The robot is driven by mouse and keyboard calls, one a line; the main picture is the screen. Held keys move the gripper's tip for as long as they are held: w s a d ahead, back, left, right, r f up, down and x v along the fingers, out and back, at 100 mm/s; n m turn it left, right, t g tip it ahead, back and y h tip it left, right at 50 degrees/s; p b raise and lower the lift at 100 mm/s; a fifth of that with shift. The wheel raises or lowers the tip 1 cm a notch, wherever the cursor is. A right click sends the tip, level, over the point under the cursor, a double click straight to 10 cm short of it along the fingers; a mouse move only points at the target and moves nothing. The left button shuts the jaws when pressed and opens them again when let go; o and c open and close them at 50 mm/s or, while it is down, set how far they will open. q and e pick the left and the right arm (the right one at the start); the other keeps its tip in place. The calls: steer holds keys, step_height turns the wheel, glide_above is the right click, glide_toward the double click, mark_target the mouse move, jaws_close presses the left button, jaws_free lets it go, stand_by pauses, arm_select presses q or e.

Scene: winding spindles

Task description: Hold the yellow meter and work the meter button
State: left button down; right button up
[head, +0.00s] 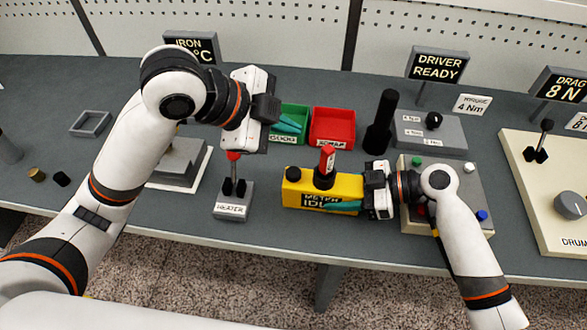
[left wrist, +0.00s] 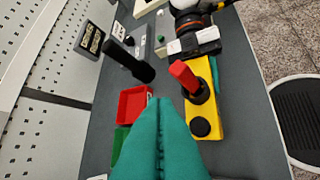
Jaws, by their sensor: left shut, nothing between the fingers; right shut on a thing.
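The yellow meter (head: 272,200) lies on the bench at the middle front. A black round button (head: 293,173) is on its top left, and a red piece in a black collar (head: 326,165) stands beside it. My right gripper (head: 343,205) is shut on the meter from its right side, with a teal finger along its front. In the left wrist view the meter (left wrist: 217,92) and its black button (left wrist: 201,128) are to the right of my left gripper. My left gripper (head: 288,124) is shut and empty, above the bench near the green bin, apart from the meter.
A green bin (head: 292,111) and a red bin (head: 333,127) stand behind the meter. A black upright tool (head: 382,120) is behind right. A button panel (head: 465,183) lies under my right arm.

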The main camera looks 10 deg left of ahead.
mark_target(287, 175)
steer(key=shift+f, duration=0.1)
arm_select(q)
steer(key=shift+f, duration=4.45)
steer(key=shift+f, duration=0.1)
steer(key=shift+f, duration=0.35)
steer(key=shift+f, duration=0.5)
steer(key=shift+r, duration=0.95)
steer(key=shift+r, duration=2.5)
